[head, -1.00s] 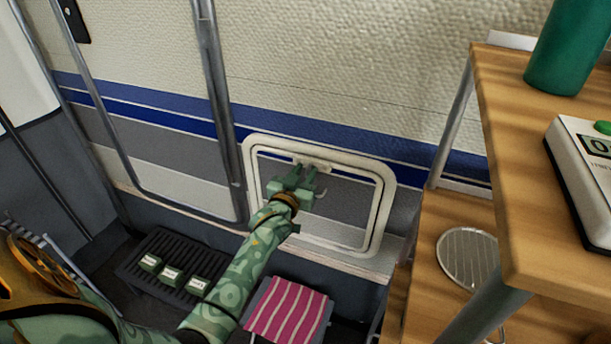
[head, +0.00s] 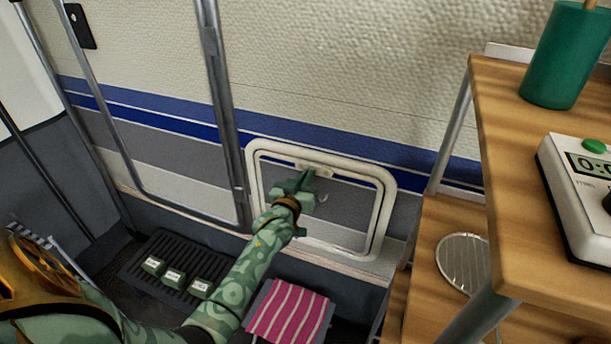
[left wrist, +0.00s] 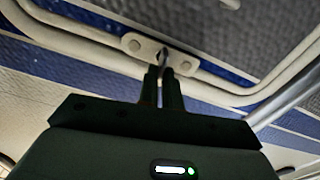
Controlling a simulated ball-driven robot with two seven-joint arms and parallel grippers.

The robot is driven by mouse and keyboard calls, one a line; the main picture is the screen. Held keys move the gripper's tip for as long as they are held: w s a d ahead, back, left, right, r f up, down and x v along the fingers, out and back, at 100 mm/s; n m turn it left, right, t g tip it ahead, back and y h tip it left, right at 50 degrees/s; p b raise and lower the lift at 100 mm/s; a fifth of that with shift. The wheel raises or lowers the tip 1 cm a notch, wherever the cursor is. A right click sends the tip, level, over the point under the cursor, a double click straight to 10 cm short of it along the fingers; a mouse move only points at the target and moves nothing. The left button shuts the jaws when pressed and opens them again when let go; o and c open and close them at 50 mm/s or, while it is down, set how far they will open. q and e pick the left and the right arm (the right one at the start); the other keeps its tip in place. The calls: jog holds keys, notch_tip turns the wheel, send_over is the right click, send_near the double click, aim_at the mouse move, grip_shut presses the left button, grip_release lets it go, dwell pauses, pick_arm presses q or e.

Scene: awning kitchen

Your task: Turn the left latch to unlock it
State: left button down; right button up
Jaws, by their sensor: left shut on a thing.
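A white-framed hatch (head: 388,205) is set low in the caravan wall. A small pale latch plate (head: 322,171) is at its top edge, and it also shows in the left wrist view (left wrist: 135,44) with a round hole at each side and a slim metal turn piece in the middle. My left gripper (head: 308,178) is at the plate. In the left wrist view its two dark fingers (left wrist: 161,75) are close together, shut on the latch's turn piece. The fingertips partly hide the latch, so its exact angle is hard to tell. My right gripper is not in view.
A wooden table (head: 520,200) with a green cup (head: 563,60) and a white timer (head: 575,190) stands at right. A pink striped stool (head: 288,312) and a dark rack with several small boxes (head: 173,278) are below. A metal door frame (head: 222,110) stands left of the hatch.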

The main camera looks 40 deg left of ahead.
pick_arm(q)
jog(key=n+p, duration=0.2)
jog(key=n, duration=0.1)
jog(key=shift+a+r+n, duration=0.1)
jog(key=shift+a+n, duration=0.1)
jog(key=shift+n, duration=0.1)
jog(key=n, duration=0.1)
jog(key=n+p, duration=0.1)
jog(key=n, duration=0.1)
jog(key=shift+s+a+f+n+p, duration=0.1)
jog(key=shift+a+f+n+p, duration=0.1)
jog(key=shift+n+p, duration=0.1)
jog(key=shift+a+f+n, duration=0.1)
jog(key=shift+f+n, duration=0.1)
jog(key=shift+n, duration=1.15)
jog(key=shift+d+f+n, duration=0.1)
jog(key=shift+f+n, duration=0.05)
jog(key=shift+n, duration=1.25)
jog(key=shift+a+f+n, duration=0.1)
jog(key=shift+f+n, duration=0.1)
jog(key=shift+n, duration=1.15)
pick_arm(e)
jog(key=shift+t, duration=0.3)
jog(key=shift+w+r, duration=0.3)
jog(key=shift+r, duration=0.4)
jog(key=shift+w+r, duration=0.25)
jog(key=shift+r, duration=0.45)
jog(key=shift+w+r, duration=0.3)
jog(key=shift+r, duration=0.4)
